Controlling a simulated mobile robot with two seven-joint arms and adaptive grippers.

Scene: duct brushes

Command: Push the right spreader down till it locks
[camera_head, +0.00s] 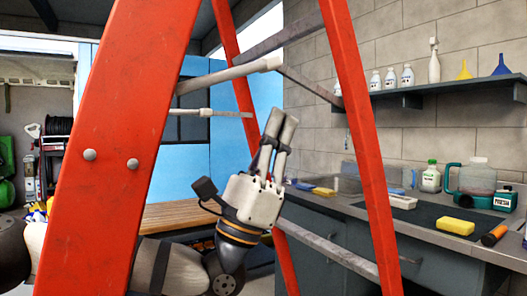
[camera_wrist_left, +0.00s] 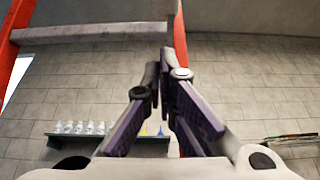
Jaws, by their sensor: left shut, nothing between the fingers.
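A red stepladder (camera_head: 112,150) fills the left and middle of the head view. A jointed grey spreader (camera_head: 222,76), which I take as the right one, runs from the near rail up to a raised joint, then slopes down to the right rail (camera_head: 358,140). It stands bent upward. A second, thinner spreader (camera_head: 228,114) behind it looks about straight. My left gripper (camera_head: 281,116) is shut and empty, fingers pointing up, below and apart from the raised joint. Its fingertips (camera_wrist_left: 166,60) also show in the left wrist view, under a grey bar (camera_wrist_left: 95,33). My right gripper is out of view.
Grey crossbars (camera_head: 325,250) join the two farther rails. A counter (camera_head: 465,243) with a sink, bottles and a yellow sponge (camera_head: 456,226) stands at the right, under a wall shelf (camera_head: 440,86). A wooden bench (camera_head: 180,214) is behind the ladder.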

